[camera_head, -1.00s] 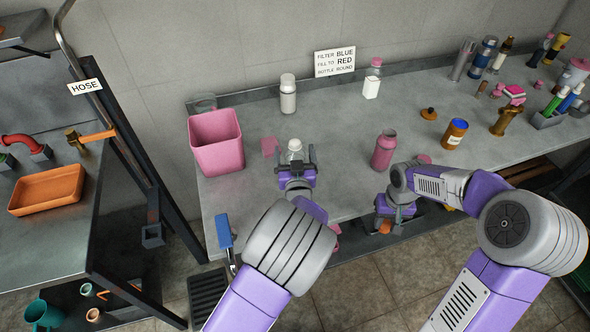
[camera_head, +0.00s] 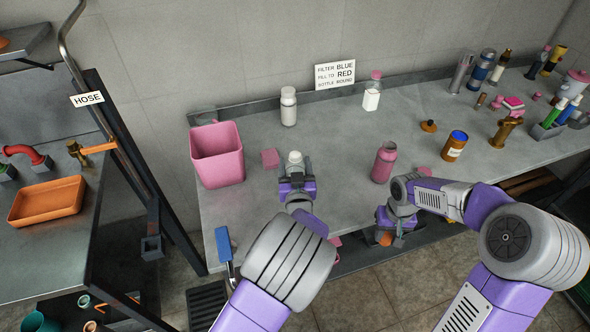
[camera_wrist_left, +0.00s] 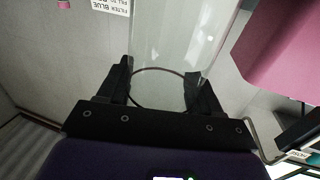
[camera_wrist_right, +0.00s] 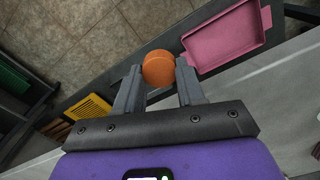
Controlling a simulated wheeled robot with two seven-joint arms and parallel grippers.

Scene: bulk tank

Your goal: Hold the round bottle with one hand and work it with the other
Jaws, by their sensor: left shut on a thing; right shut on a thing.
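My left gripper (camera_head: 297,180) is shut on a clear round bottle (camera_head: 295,160) above the near part of the counter. The clear bottle also shows between the fingers in the left wrist view (camera_wrist_left: 170,45). My right gripper (camera_head: 388,232) is shut on a round orange cap (camera_wrist_right: 158,68) near the counter's front edge. The orange cap is small and partly hidden in the head view (camera_head: 385,239). The cap and the bottle are apart. My left gripper hides the bottle's lower part in the head view.
A pink bin (camera_head: 218,155) and a pink block (camera_head: 270,158) are left of the bottle. A white bottle (camera_head: 288,106) stands behind it. A pink bottle (camera_head: 384,163) stands on the right, with a blue-lidded jar (camera_head: 454,146) beyond. A sign (camera_head: 335,74) is on the wall.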

